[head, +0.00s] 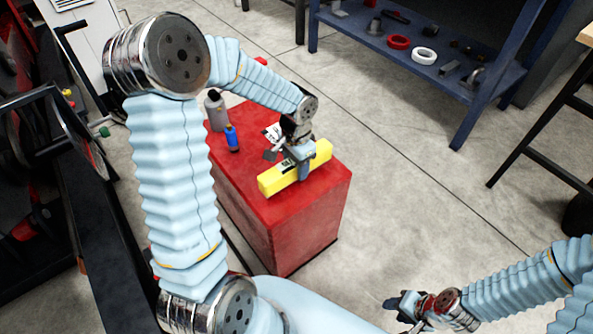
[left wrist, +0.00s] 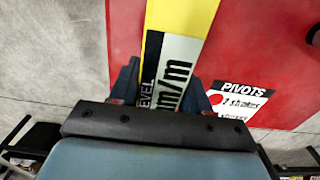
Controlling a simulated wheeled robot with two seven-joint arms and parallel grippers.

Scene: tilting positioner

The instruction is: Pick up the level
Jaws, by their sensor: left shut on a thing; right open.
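The level is a yellow bar (head: 275,181) on top of the red cabinet (head: 313,208), lying slantwise near its front part. My left gripper (head: 302,172) comes down on the level's middle and is shut on it. In the left wrist view, the level (left wrist: 182,18) runs up between the dark fingers of my left gripper (left wrist: 165,88), with its "LEVEL" label showing. Whether the level touches the cabinet top or is just above it, I cannot tell. My right gripper (head: 402,305) is open and empty, low at the right, far from the cabinet.
A blue bottle (head: 232,138) and a grey bottle (head: 215,110) stand on the cabinet's left side. A white "PIVOTS" card (left wrist: 238,100) lies beside the level. A blue shelf (head: 440,66) with rings and small parts stands at the back right. The floor between is clear.

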